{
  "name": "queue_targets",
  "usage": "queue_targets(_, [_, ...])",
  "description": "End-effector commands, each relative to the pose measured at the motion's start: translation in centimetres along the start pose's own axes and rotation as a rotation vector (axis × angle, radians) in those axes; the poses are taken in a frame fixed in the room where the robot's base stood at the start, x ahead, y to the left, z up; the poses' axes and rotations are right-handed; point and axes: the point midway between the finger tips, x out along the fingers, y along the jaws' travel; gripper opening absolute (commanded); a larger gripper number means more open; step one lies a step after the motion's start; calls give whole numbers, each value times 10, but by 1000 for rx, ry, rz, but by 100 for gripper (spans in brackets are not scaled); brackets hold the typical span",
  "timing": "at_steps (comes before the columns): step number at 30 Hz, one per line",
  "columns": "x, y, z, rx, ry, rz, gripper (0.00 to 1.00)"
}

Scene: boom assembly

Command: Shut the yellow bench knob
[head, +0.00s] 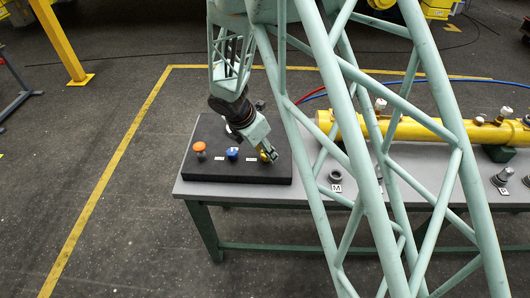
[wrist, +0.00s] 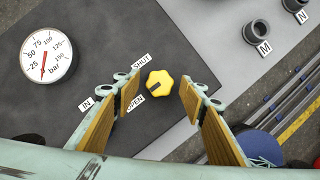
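The yellow bench knob (wrist: 159,84) is a small lobed knob on the dark board (wrist: 205,25). A dark mark on it points to the lower left, toward the OPEN label (wrist: 133,104); the SHUT label (wrist: 141,61) is at its upper left. My gripper (wrist: 158,92) is open, with one finger on each side of the knob and a visible gap to each. In the head view my gripper (head: 268,155) is low over the board's right part, and the knob (head: 264,157) is partly hidden by it.
An orange knob (head: 199,147) and a blue knob (head: 232,153) stand left on the board. A pressure gauge (wrist: 49,55) is at upper left in the wrist view. A yellow cylinder (head: 400,129) lies on the grey bench (head: 312,187). Labelled sockets (wrist: 257,30) are right of the board.

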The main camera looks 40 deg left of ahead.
Motion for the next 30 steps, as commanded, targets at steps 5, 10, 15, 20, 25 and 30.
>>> queue_targets(5, [3,0,0,0,0,0,38])
queue_targets(10, [3,0,0,0,0,0,38])
queue_targets(15, [2,0,0,0,0,0,27])
queue_targets(20, [2,0,0,0,0,0,15])
queue_targets(25, [2,0,0,4,0,-2,15])
queue_targets(30, [2,0,0,29,0,-13,15])
